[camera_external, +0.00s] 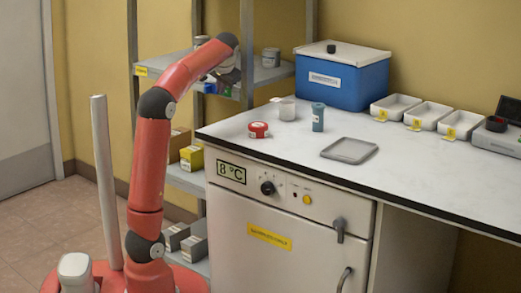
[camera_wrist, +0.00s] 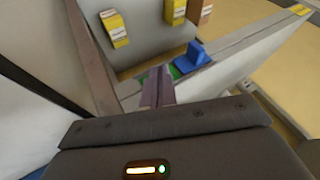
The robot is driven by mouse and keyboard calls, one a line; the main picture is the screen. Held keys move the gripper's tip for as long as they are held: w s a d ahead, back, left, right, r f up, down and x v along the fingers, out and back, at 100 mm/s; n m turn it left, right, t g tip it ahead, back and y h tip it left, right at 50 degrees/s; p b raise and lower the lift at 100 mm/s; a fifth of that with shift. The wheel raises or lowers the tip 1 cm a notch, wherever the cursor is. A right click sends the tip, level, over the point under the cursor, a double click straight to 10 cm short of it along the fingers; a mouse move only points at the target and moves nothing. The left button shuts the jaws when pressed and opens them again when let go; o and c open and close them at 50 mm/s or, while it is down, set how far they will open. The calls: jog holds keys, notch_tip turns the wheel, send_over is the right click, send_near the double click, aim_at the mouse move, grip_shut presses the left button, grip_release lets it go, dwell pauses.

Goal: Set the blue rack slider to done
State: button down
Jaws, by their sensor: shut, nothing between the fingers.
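The rack's blue slider block (camera_wrist: 190,57) shows in the wrist view on the edge of a grey shelf, with a green patch (camera_wrist: 175,72) beside it. In the external view a small blue part (camera_external: 209,88) shows at the shelf's front edge, just below my wrist. My gripper (camera_wrist: 157,76) is shut and empty. Its fingertips are close to the left of the blue block in the wrist view and overlap part of the green patch; I cannot tell whether they touch anything. In the external view my fingers are mostly hidden behind the wrist.
The grey shelf unit (camera_external: 160,68) carries a tin (camera_external: 270,57) and, lower down, yellow boxes (camera_external: 191,158).

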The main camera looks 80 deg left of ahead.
jog(key=v, duration=0.9)
jog(key=shift+r+p, duration=0.25)
jog(key=shift+p, duration=0.1)
jog(key=shift+s, duration=0.15)
